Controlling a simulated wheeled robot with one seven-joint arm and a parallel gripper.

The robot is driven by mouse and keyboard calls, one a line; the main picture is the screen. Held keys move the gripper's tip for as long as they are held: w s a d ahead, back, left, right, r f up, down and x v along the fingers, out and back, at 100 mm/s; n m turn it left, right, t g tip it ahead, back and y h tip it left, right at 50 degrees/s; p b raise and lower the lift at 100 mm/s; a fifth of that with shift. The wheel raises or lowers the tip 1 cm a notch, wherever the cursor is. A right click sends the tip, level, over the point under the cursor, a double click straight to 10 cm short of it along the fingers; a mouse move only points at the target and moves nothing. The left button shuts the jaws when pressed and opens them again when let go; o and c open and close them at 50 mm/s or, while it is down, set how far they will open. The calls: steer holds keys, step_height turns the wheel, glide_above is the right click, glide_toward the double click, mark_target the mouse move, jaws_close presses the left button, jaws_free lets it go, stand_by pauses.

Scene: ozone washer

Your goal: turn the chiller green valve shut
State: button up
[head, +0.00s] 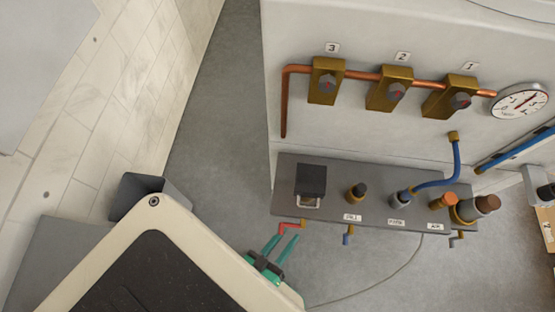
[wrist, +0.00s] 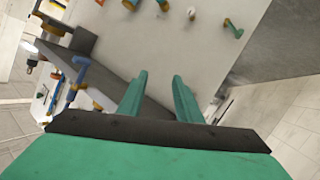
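My gripper (head: 282,238) is low at the front left of the grey shelf, its two teal fingers apart. Its tips are close to a red handle (head: 290,226) under the shelf edge; I cannot tell whether they touch. In the wrist view my gripper (wrist: 161,78) shows an open gap with nothing held in it. A small teal handle with orange ends (wrist: 233,27) is on the pale surface beyond the fingers, to the right. I cannot tell whether it is the chiller green valve. No valve in the head view is clearly green.
The grey shelf (head: 330,215) carries a black box (head: 311,180) and several fittings. Above it, brass blocks marked 1, 2 and 3 (head: 327,80) sit on a copper pipe beside a round gauge (head: 519,101). A thin cable (head: 385,276) crosses the floor. Bare floor lies left of the machine.

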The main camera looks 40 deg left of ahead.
steer(key=w+a+f+n+y, duration=0.2)
steer(key=a+f+n, duration=0.2)
steer(key=a+f, duration=0.4)
steer(key=w+a+f+n+y, duration=0.1)
steer(key=w+a+f+n, duration=0.3)
steer(key=f, duration=0.6)
steer(key=shift+n, duration=0.4)
steer(key=x, duration=0.3)
steer(key=a+x, duration=0.1)
steer(key=x, duration=0.3)
steer(key=f+x, duration=0.1)
steer(key=x, duration=0.2)
steer(key=shift+s+a+f, duration=0.1)
steer(key=shift+a, duration=0.3)
jaws_close()
